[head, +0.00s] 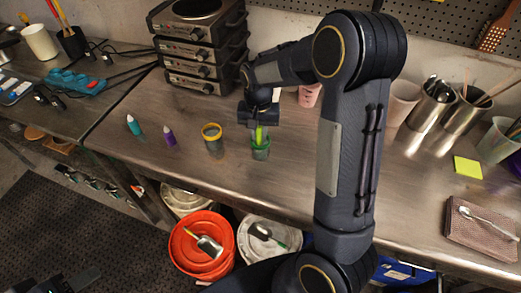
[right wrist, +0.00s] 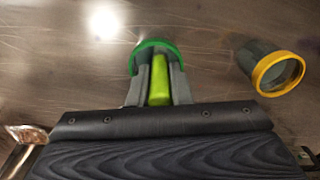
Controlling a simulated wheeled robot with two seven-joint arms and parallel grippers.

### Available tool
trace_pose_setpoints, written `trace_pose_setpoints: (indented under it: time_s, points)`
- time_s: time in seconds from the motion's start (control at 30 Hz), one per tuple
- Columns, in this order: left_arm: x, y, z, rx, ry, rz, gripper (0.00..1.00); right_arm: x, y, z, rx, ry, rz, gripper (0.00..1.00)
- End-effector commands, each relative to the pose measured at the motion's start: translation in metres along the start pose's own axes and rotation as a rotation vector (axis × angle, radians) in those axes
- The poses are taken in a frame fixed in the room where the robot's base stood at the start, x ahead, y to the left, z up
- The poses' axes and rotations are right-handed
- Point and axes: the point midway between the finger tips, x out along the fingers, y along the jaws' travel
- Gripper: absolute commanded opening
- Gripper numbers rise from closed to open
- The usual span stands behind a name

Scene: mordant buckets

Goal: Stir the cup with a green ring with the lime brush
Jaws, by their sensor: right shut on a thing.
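The cup with a green ring (head: 261,153) stands upright on the wooden bench in the head view. Its green ring (right wrist: 152,45) shows at the top centre of the right wrist view. My right gripper (head: 259,126) is over this cup, pointing down, shut on the lime brush (right wrist: 159,80). The brush is upright, and its lower end goes down into the cup's mouth; its tip is hidden. A dark part at the bottom left edge of the head view looks like my left gripper (head: 62,284); its jaws cannot be made out.
A cup with a yellow ring (head: 211,138) stands left of the green-ringed cup. Teal (head: 133,125) and purple (head: 169,136) bottles stand farther left. Stacked grey devices (head: 200,50) are behind. Metal cups (head: 432,105) stand at the right. Buckets (head: 200,250) sit below the bench edge.

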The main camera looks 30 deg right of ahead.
Motion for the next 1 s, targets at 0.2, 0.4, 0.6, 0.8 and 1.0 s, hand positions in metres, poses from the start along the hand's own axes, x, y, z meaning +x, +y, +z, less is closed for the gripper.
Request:
trace_pose_setpoints:
  time_s: [0.2, 0.4, 0.6, 0.8, 1.0]
  points:
    - [0.0, 0.0, 0.0, 0.0, 0.0, 0.0, 0.49, 0.0, -0.007, 0.009, -0.002, 0.001, -0.001, 0.0]
    - [0.001, -0.001, 0.001, 0.0, 0.0, 0.0, 0.49, 0.0, -0.004, 0.02, -0.003, 0.0, 0.0, 0.0]
    - [0.002, -0.001, 0.001, 0.0, 0.0, 0.0, 0.49, 0.0, 0.006, 0.022, 0.0, 0.0, -0.001, 0.0]
    - [0.001, -0.001, 0.001, 0.0, 0.0, 0.0, 0.49, 0.0, 0.008, 0.021, -0.001, 0.0, 0.0, 0.0]
    - [0.0, 0.0, 0.0, 0.0, 0.0, 0.0, 0.49, 0.0, 0.006, 0.012, -0.002, 0.001, 0.0, 0.0]
